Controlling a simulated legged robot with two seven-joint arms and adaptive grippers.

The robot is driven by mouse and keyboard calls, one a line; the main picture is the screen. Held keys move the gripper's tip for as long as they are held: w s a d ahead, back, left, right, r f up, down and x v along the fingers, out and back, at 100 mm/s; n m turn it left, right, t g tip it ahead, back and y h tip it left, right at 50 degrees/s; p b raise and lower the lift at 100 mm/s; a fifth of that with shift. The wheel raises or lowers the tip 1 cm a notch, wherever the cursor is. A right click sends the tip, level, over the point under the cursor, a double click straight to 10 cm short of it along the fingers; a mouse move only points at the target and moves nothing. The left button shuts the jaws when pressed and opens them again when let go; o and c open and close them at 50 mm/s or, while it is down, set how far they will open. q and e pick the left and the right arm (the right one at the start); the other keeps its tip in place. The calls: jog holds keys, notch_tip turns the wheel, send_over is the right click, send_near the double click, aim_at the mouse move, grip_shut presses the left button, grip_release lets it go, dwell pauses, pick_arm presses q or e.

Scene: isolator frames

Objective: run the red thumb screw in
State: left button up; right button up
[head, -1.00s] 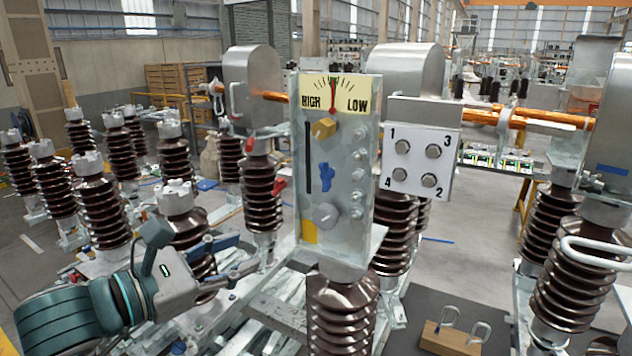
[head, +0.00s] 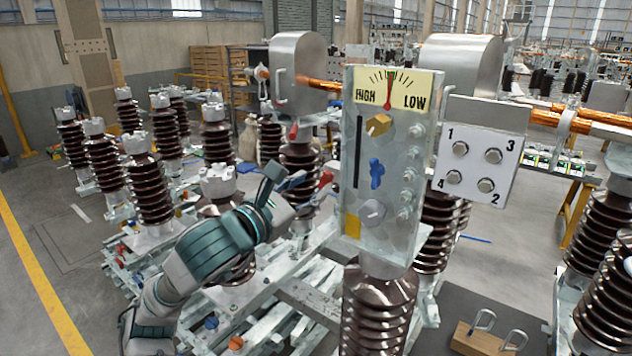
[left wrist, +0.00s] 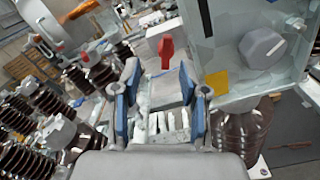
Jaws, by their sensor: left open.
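A red thumb screw (head: 325,179) shows at the left side of the gauge panel (head: 351,215), low down. My left gripper (head: 297,187) is just left of it, open and empty, pointing towards the panel. In the left wrist view the red screw (left wrist: 166,52) stands ahead, between and beyond the two blue-padded fingers (left wrist: 159,80), with a visible gap. The panel (left wrist: 222,60) with its grey knob is on the right there. Another red piece (head: 293,131) shows higher up under the metal housing; I cannot tell whether it is a similar screw. My right gripper is not in view.
Brown ribbed insulators (head: 148,185) stand in rows on the left. A white numbered plate (head: 480,165) with bolts adjoins the panel on the right. A wooden block (head: 478,341) with metal loops lies on a dark mat. Open floor lies at far left.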

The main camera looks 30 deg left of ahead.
aim_at(332, 180)
pick_arm(q)
jog(key=shift+w+d+r, duration=0.1)
jog(key=shift+w+d, duration=0.95)
jog(key=shift+w, duration=0.15)
jog(key=shift+d, duration=0.15)
jog(key=c, duration=0.8)
jog(key=shift+s+a+f, duration=0.1)
jog(key=shift+a+f, duration=0.1)
jog(key=shift+a, duration=0.75)
grip_shut()
jog(key=shift+d, duration=0.3)
